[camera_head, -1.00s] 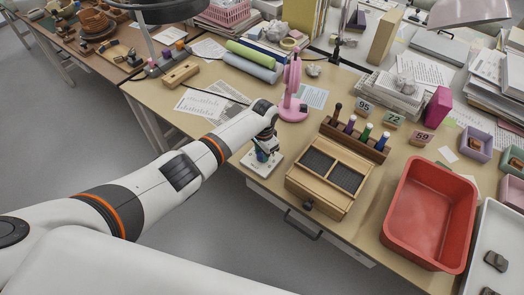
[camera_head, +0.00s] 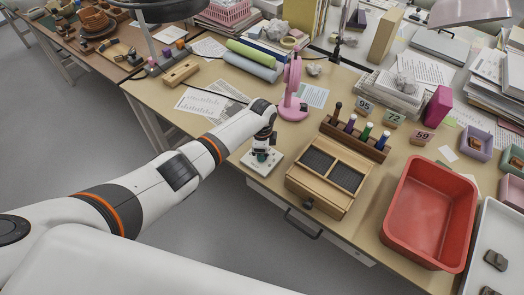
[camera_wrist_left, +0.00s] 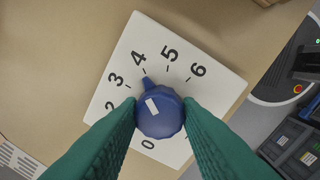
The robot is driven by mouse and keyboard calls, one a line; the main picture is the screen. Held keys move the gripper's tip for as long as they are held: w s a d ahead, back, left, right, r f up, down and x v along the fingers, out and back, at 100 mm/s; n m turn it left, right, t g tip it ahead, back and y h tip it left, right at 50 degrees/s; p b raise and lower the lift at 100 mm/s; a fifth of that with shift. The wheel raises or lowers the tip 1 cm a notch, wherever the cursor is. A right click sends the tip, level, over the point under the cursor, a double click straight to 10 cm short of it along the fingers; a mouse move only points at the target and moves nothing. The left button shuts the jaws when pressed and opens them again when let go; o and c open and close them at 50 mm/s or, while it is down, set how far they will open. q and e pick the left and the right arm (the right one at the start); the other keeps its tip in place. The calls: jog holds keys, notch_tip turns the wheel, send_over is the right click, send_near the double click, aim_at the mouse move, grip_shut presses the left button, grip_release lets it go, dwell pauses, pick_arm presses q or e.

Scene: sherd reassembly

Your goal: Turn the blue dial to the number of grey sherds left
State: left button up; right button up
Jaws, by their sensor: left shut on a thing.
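The blue dial (camera_wrist_left: 160,112) sits on a white plate (camera_wrist_left: 215,90) numbered around it; 0, 2, 3, 4, 5 and 6 show in the left wrist view. Its pointer lines up with the 4 mark. My left gripper (camera_wrist_left: 160,117) is shut on the dial, one green finger on each side, hiding part of the scale. In the head view my left gripper (camera_head: 262,154) is over the plate (camera_head: 263,170) and hides the dial. Dark greyish sherds (camera_head: 495,260) lie in a white tray (camera_head: 493,225), cut off by the picture's edge. My right gripper is not in view.
Right of the plate stands a wooden box (camera_head: 318,188) with dark panels. A rack (camera_head: 352,140) of coloured bottles is behind it. A large red bin (camera_head: 432,215) is further right. A pink stand (camera_head: 292,95) is behind my gripper.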

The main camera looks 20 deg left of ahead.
pick_arm(q)
jog(key=shift+m, duration=0.3)
jog(key=o, duration=1)
jog(key=shift+r, duration=0.1)
notch_tip(320, 180, up, 12)
jog(key=shift+s+f, duration=0.1)
jog(key=shift+s, duration=0.05)
dwell(0.3)
